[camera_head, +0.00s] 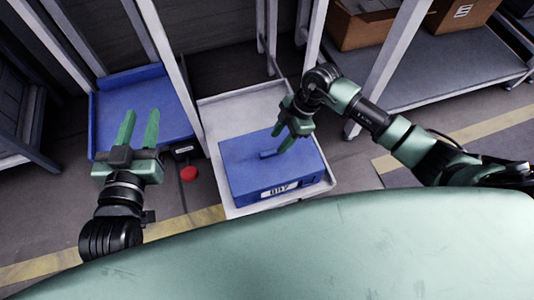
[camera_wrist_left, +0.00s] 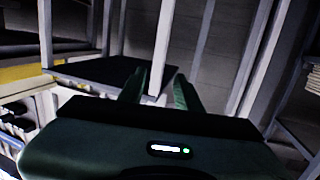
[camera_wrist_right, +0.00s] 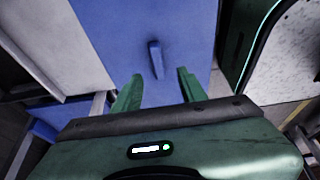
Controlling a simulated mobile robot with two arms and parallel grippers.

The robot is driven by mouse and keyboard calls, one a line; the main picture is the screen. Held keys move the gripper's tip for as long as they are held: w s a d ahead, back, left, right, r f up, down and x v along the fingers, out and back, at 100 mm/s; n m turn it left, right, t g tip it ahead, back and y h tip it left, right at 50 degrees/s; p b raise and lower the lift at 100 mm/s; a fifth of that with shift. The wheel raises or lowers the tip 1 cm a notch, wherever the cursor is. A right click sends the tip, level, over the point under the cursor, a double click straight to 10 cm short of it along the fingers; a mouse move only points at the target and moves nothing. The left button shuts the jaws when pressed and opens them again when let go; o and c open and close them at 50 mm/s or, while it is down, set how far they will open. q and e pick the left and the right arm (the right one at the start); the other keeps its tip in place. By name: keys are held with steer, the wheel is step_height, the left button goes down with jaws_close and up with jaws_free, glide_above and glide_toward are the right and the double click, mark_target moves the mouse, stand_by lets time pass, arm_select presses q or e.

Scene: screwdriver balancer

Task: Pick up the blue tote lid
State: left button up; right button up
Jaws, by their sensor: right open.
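The blue tote lid (camera_head: 240,154) lies flat on top of a blue tote (camera_head: 290,189) with a white label on its front. A small raised blue handle (camera_head: 268,154) stands on the lid. My right gripper (camera_head: 282,140) is open and empty above the lid, close to the handle. In the right wrist view the handle (camera_wrist_right: 155,60) stands ahead of and between the two green fingers (camera_wrist_right: 160,92), apart from them. My left gripper (camera_head: 138,128) is open and empty, in front of a blue tray at the left.
The tote stands on a light grey tray (camera_head: 240,108) between white uprights. The empty blue tray (camera_head: 145,95) is to its left, with a red button (camera_head: 188,173) between them. A shelf at the right holds cardboard boxes (camera_head: 365,25). White posts stand near my right arm.

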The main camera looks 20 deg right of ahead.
mark_target(271, 152)
steer(key=shift+b+x, duration=0.3)
steer(key=shift+x, duration=0.65)
steer(key=b+x, duration=0.2)
steer(key=x, duration=0.2)
steer(key=shift+w+f, duration=0.15)
steer(key=shift+f, duration=0.2)
arm_select(q)
steer(key=s+d+r+t+h, duration=0.1)
steer(key=s+r+t+h, duration=0.1)
steer(key=r+t, duration=0.6)
step_height(271, 152, up, 6)
steer(key=shift+s+f+t+h, duration=0.1)
steer(key=shift+s+t+h, duration=0.25)
steer(key=shift+s, duration=0.5)
arm_select(e)
jaws_close()
